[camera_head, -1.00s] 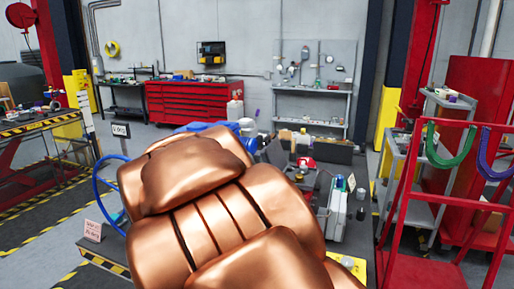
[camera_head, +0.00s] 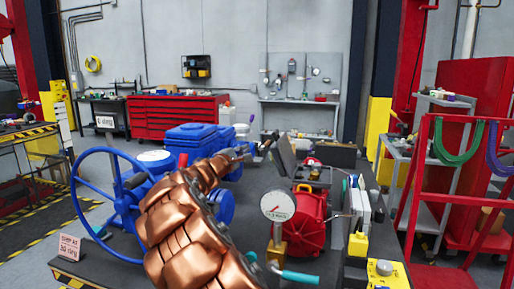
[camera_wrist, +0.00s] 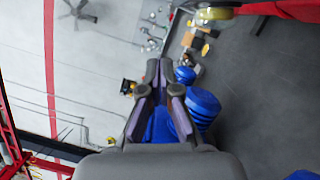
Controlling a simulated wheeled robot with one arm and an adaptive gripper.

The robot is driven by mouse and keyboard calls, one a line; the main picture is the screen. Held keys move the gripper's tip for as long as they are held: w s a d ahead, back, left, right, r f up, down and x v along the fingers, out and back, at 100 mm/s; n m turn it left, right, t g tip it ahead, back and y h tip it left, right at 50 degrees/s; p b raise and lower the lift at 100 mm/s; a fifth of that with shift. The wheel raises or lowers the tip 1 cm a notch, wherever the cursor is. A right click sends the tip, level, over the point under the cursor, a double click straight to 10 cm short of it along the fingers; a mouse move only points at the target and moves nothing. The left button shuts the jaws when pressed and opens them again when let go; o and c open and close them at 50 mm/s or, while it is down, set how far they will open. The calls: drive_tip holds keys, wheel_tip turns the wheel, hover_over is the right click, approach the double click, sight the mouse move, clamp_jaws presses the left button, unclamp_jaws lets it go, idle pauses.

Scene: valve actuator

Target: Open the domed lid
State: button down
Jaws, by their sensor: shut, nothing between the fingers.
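A blue valve actuator (camera_head: 125,198) with a large blue handwheel (camera_head: 76,195) stands on the dark bench at left. A blue housing (camera_head: 197,137) with a flanged top sits behind it. I cannot tell for sure which part is the domed lid. A blue rounded, ribbed part (camera_wrist: 203,104) shows right of my fingers in the wrist view, with a smaller blue part (camera_wrist: 185,75) above it. My gripper (camera_wrist: 160,66) is shut and empty, apart from these parts in the picture. In the head view my gripper (camera_head: 268,142) is small and dark, beyond my copper arm, right of the blue housing. My arm hides part of the actuator.
A red round machine (camera_head: 298,222) and a pressure gauge (camera_head: 277,206) stand on the bench right of my arm. A red railing (camera_head: 437,200) stands at far right.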

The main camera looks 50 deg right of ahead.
wheel_tip(320, 180, up, 2)
drive_tip(key=p, duration=0.5)
hover_over(268, 154)
drive_tip(key=shift+r, duration=0.2)
drive_tip(key=shift+b, duration=0.3)
